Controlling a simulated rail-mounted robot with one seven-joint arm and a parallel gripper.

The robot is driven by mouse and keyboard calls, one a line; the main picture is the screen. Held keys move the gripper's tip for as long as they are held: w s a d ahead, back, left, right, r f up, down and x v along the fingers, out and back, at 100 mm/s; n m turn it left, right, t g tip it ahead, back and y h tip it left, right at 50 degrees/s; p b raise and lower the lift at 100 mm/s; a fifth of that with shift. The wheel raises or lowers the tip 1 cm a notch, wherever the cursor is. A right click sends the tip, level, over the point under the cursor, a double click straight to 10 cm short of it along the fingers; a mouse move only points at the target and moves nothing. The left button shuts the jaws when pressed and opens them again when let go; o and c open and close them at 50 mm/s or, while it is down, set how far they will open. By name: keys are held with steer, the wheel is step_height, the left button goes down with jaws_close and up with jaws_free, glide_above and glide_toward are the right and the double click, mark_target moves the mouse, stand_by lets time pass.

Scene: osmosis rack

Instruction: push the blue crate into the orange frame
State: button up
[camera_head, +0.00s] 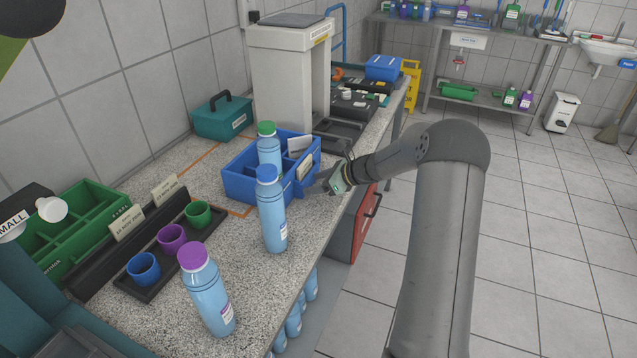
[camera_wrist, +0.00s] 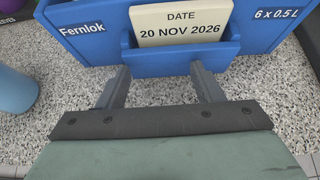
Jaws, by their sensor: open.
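The blue crate (camera_head: 238,186) stands on the speckled counter, with a green-capped bottle (camera_head: 267,148) apparently in one compartment. Parts of the orange frame (camera_head: 207,153) show as lines on the counter left of the crate and by its near corner; the crate hides the rest, so I cannot tell how much they overlap. My gripper (camera_head: 322,184) is at the crate's right side, by its label pocket. In the wrist view, the open, empty fingers (camera_wrist: 160,68) point at the crate wall (camera_wrist: 95,28), either side of the date card (camera_wrist: 180,22). Contact is unclear.
A blue-capped bottle (camera_head: 272,215) stands close in front of the crate, and a purple-capped one (camera_head: 210,295) nearer. A teal toolbox (camera_head: 222,120) and a beige machine (camera_head: 278,75) stand behind. Colored cups sit on a black tray (camera_head: 180,258) at left.

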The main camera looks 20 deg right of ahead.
mark_target(303, 176)
steer(key=shift+w+a, duration=2.1)
steer(key=shift+a, duration=0.15)
steer(key=shift+w+a+p, duration=0.75)
steer(key=shift+w+a, duration=1.25)
steer(key=shift+a, duration=0.2)
steer(key=shift+w+a+p, duration=0.55)
steer(key=shift+w+a, duration=1.15)
steer(key=shift+a, duration=0.1)
steer(key=p+v, duration=0.1)
steer(key=v, duration=0.7)
steer(key=shift+d+f, duration=0.1)
steer(key=shift+d, duration=0.05)
